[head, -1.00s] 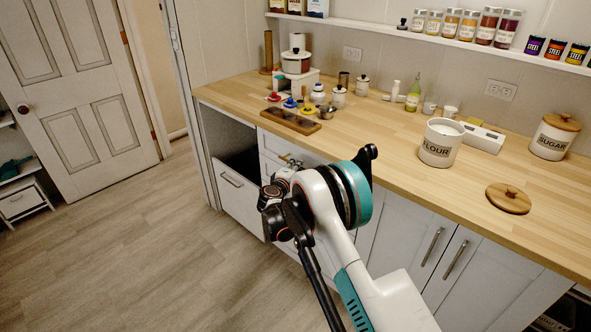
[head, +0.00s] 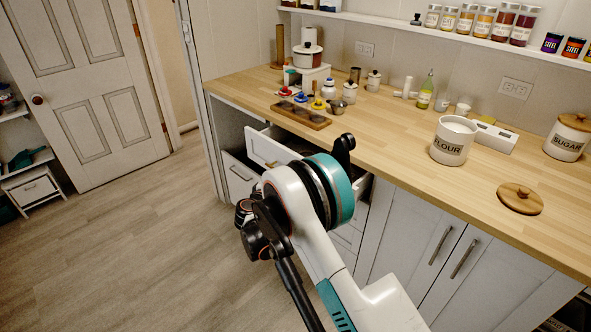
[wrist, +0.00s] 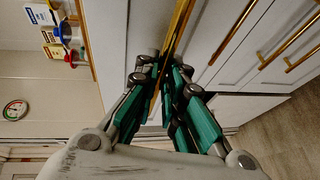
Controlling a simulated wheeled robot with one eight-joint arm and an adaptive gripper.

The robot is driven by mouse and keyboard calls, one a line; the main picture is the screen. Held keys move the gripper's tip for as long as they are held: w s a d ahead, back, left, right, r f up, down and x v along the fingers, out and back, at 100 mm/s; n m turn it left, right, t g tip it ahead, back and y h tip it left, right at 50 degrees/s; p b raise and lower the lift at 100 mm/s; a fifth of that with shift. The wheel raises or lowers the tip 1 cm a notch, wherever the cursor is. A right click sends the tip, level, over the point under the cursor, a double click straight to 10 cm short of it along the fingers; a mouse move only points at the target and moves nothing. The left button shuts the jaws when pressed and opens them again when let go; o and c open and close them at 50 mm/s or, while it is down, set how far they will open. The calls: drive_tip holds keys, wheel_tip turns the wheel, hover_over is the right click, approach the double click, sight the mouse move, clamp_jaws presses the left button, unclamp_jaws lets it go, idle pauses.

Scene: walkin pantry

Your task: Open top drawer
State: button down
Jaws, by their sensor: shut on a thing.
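The top drawer (head: 266,149) under the worktop stands partly pulled out in the head view, with its inside showing behind the front. My arm covers the right part of its front. In the wrist view, a long gold handle (wrist: 181,28) runs between the teal fingers of my gripper (wrist: 166,92), and the fingers are shut on it. The head view does not show the fingertips clearly, as my arm is in front of them.
More drawers with gold handles (wrist: 236,28) lie below. A white bin-like drawer (head: 238,180) stands out at the left. The wooden worktop (head: 395,135) holds a flour canister (head: 453,142) and a dark wooden tray (head: 301,117). Open floor (head: 150,240) lies at the left.

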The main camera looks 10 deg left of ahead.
drive_tip(key=s+a, duration=1.6)
drive_tip(key=s, duration=0.4)
drive_tip(key=shift+s, duration=0.35)
drive_tip(key=c, duration=1.7)
unclamp_jaws()
drive_tip(key=shift+a, duration=0.1)
drive_tip(key=v, duration=1.2)
drive_tip(key=shift+w, duration=0.1)
